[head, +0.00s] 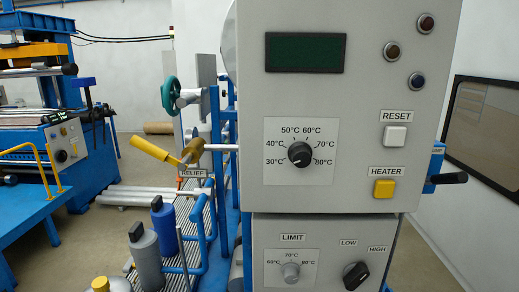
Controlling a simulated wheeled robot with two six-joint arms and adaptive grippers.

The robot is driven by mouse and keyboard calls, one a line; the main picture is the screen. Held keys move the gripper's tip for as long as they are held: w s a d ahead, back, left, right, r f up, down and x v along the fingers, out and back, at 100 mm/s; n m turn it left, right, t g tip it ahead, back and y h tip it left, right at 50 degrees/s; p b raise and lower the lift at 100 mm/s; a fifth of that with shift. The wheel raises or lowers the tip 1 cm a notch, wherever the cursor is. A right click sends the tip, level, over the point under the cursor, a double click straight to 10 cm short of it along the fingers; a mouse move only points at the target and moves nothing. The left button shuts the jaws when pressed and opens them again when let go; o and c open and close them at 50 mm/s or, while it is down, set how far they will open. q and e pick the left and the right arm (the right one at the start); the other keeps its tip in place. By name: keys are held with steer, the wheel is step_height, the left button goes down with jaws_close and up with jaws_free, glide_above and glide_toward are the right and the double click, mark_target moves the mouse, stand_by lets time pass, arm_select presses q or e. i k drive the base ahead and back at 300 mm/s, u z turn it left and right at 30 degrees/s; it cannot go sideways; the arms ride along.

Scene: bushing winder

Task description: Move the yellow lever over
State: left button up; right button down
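The yellow lever (152,150) sticks out to the left from a brass-coloured valve (194,150), left of the grey control cabinet (350,110). Its free end is up and to the left, and it slopes down to the right toward the valve. A pipe joins the valve to the cabinet side. A RELIEF label (193,173) is just below the valve. Neither of my grippers shows in the head view.
The cabinet fills the middle and right. A green handwheel (169,96) is above the lever. A grey bottle (146,258) and a blue bottle (164,226) stand below it. A black side handle (449,178) juts from the cabinet's right. A blue machine (50,130) is at far left.

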mark_target(141, 144)
steer(key=z, duration=2.9)
steer(key=k, duration=2)
steer(key=u, duration=2.35)
